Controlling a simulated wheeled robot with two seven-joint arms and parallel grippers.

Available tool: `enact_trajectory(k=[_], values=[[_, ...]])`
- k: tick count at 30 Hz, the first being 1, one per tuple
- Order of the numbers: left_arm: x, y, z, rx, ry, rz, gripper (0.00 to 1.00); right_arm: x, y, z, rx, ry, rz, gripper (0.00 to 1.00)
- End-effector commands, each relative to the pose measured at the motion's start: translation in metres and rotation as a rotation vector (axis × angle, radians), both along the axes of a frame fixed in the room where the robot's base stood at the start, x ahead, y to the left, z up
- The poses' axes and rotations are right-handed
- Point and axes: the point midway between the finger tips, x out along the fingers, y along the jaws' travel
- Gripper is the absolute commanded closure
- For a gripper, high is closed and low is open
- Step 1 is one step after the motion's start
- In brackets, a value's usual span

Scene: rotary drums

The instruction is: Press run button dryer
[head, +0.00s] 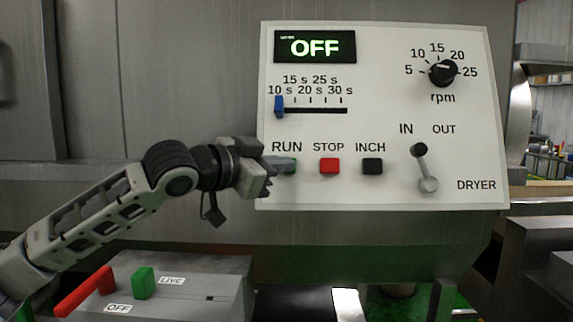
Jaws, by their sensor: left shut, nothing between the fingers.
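The white DRYER panel (380,185) faces me on a grey metal housing. The red STOP button (329,166) and black INCH button (372,166) are to the right. The display (314,47) reads OFF in green. My right gripper is not in view.
The panel also has a blue time slider (279,106) near 10 s, an rpm knob (443,72) and an IN/OUT lever (423,168). Below left, a grey box (215,285) carries a red lever (84,292) and a green block (143,282), with OFF and LIVE labels.

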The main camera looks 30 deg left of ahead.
Motion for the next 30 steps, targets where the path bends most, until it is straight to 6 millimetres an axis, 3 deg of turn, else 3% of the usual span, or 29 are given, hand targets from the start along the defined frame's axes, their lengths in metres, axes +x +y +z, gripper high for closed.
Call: enact_trajectory(k=[19,30], values=[[0.003,0.002,-0.002,0.001,0.002,0.002,1.0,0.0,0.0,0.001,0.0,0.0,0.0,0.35],[-0.011,-0.006,0.003,0.001,0.001,0.002,1.0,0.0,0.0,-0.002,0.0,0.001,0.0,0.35]])
